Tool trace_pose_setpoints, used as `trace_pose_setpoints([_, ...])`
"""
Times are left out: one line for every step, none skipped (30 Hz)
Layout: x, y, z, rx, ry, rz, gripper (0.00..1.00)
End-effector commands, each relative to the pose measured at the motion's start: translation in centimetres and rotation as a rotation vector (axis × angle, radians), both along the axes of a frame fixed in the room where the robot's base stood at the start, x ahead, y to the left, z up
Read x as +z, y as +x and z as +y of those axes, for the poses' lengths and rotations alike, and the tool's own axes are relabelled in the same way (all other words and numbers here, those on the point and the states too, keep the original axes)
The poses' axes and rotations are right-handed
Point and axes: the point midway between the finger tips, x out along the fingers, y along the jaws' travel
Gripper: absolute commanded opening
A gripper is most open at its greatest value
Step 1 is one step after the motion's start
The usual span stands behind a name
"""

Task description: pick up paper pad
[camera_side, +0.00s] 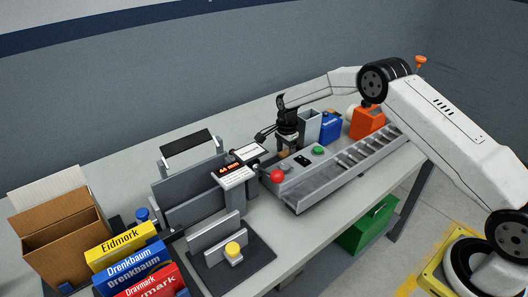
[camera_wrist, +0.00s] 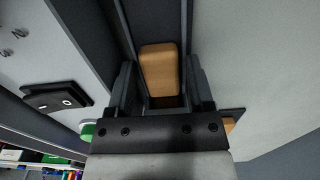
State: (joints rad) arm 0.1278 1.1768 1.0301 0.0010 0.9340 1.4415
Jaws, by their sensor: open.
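My gripper (camera_side: 286,143) is over the back left end of the grey metal channel, pointing down. In the wrist view my gripper (camera_wrist: 160,88) has its two dark fingers apart. A tan, round-cornered block (camera_wrist: 159,68) shows between and beyond them; I cannot tell whether the fingers touch it. In the side view a small tan patch (camera_side: 284,154) shows just under my gripper. A flat white rectangle with a dark edge (camera_side: 255,149) lies left of my gripper and looks most like a paper pad, but its small size leaves this unsure.
A grey box (camera_side: 309,127), a blue container (camera_side: 331,126) and an orange container (camera_side: 367,122) stand close behind. A device with a red display (camera_side: 237,173) stands left.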

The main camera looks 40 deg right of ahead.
Motion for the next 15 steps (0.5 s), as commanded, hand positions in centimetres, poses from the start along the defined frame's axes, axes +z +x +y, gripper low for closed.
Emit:
trace_pose_setpoints([0.01,0.00,0.00,0.000,0.000,0.000,0.68])
trace_pose_setpoints([0.02,0.00,0.00,0.000,0.000,0.000,0.68])
trace_pose_setpoints([0.02,0.00,0.00,0.000,0.000,0.000,0.68])
trace_pose_setpoints([0.02,0.00,0.00,0.000,0.000,0.000,0.68])
trace_pose_setpoints([0.02,0.00,0.00,0.000,0.000,0.000,0.68])
trace_pose_setpoints([0.02,0.00,0.01,0.000,0.000,0.000,0.68])
trace_pose_setpoints([0.02,0.00,0.01,0.000,0.000,0.000,0.64])
trace_pose_setpoints([0.02,0.00,0.01,0.000,0.000,0.000,0.55])
trace_pose_setpoints([0.02,0.00,0.01,0.000,0.000,0.000,0.42])
trace_pose_setpoints([0.03,0.00,0.01,0.000,0.000,0.000,0.33])
trace_pose_setpoints([0.03,0.00,0.01,0.000,0.000,0.000,0.23])
trace_pose_setpoints([0.02,-0.01,0.01,0.000,0.000,0.000,0.10])
trace_pose_setpoints([0.02,-0.01,0.01,0.000,0.000,0.000,0.01])
trace_pose_setpoints([0.02,-0.01,0.01,0.000,0.000,0.000,0.00])
trace_pose_setpoints([0.03,-0.01,0.01,0.000,0.000,0.000,0.00])
